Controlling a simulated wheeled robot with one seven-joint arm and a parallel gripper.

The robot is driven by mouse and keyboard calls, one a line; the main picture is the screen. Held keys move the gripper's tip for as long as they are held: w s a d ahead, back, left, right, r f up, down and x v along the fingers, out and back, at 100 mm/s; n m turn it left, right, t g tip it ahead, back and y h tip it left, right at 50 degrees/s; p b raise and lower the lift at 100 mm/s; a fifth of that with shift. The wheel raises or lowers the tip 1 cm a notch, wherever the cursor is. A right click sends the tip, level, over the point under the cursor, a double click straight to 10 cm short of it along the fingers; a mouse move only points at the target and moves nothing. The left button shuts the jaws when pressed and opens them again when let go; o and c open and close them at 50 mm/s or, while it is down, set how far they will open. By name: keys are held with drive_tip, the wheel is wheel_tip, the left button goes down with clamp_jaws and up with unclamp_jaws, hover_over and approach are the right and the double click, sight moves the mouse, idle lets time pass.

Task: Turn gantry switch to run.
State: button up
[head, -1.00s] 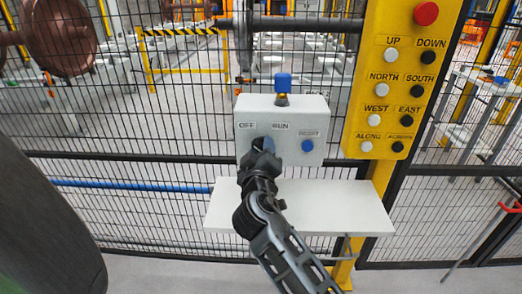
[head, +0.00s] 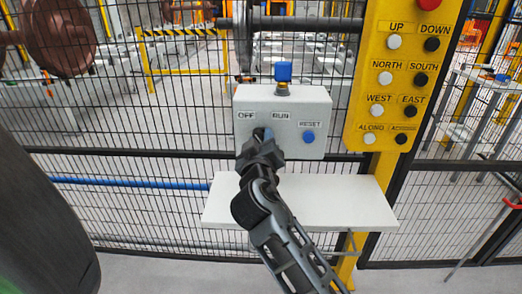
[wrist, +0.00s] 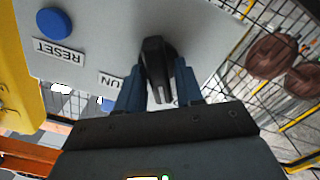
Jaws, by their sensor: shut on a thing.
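The gantry switch is a black knob (wrist: 155,62) on a pale grey control box (head: 308,106). In the wrist view the blue fingers of my gripper (wrist: 158,90) stand on either side of the knob, shut on it. A pale line on the knob points towards the bottom of that picture, between the RUN label (wrist: 112,83) and the mostly hidden OFF label. In the head view my gripper (head: 263,137) covers the knob, below the OFF (head: 246,116) and RUN (head: 281,116) labels.
A blue RESET button (head: 309,137) sits right of the switch, and a blue-topped fitting (head: 283,73) stands on the box. A yellow button panel (head: 405,75) is at the right. A white shelf (head: 340,205) lies below, and black mesh fence (head: 150,120) stands behind.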

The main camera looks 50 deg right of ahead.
drive_tip(key=m+b, duration=0.1)
drive_tip(key=b, duration=0.1)
drive_tip(key=m+b, duration=0.3)
drive_tip(key=b, duration=0.1)
drive_tip(key=shift+f+m, duration=0.25)
drive_tip(key=shift+m, duration=0.05)
drive_tip(key=m+b, duration=0.3)
drive_tip(key=b, duration=0.1)
drive_tip(key=shift+s+m+b, duration=0.15)
drive_tip(key=shift+m+b, duration=0.15)
drive_tip(key=shift+b, duration=0.1)
drive_tip(key=m+b, duration=0.5)
drive_tip(key=shift+s+d+b, duration=0.1)
drive_tip(key=shift+d+b, duration=0.05)
drive_tip(key=shift+b, duration=0.15)
drive_tip(key=shift+r+m+b, duration=0.15)
drive_tip(key=shift+m+b, duration=0.9)
drive_tip(key=shift+m, duration=0.05)
drive_tip(key=shift+s+d, duration=0.1)
drive_tip(key=o, duration=0.8)
drive_tip(key=shift+c, duration=0.2)
drive_tip(key=v, duration=0.7)
drive_tip(key=shift+s+a, duration=0.25)
drive_tip(key=shift+a, duration=0.1)
